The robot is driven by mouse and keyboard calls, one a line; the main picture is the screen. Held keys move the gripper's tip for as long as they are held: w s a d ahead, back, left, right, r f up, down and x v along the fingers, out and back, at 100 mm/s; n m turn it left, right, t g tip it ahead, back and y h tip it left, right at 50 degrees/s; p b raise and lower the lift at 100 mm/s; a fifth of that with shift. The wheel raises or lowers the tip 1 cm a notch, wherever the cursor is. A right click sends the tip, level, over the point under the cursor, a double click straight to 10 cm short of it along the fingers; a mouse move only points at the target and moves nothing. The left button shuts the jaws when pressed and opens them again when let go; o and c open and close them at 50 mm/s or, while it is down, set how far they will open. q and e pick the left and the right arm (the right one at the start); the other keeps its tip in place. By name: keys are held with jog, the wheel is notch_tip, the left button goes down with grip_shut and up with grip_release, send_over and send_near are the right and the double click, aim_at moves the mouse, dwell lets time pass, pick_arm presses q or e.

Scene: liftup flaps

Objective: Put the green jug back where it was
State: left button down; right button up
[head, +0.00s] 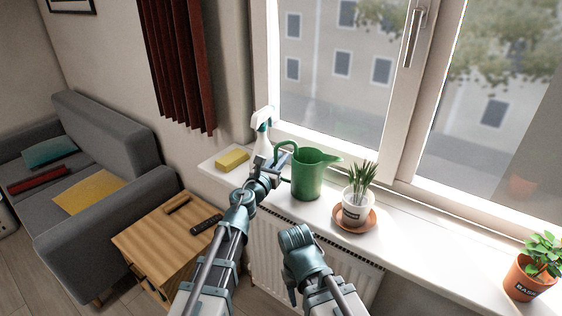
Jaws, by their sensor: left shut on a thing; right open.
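The green jug (308,178) is upright at the window sill (400,243), its spout pointing right and its handle to the left. I cannot tell whether its base touches the sill. My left gripper (279,172) is at the handle side and shut on the jug's handle; my wrist partly hides the fingers. My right gripper (296,238) is open and empty, lower, in front of the radiator and apart from the jug; its fingers are hard to make out.
Left of the jug stand a spray bottle (263,128) and a yellow sponge (232,160). Close on its right is a potted plant (356,207) on an orange saucer (369,222). Another plant (531,277) is at far right, with bare sill between. A wooden side table (150,240) is lower left.

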pick_arm(q)
jog(key=shift+f, duration=0.1)
pick_arm(e)
jog(key=shift+f, duration=0.1)
pick_arm(q)
jog(key=c, duration=1.3)
grip_release()
jog(key=shift+f, duration=0.1)
jog(key=o, duration=0.4)
jog(key=shift+o, duration=0.2)
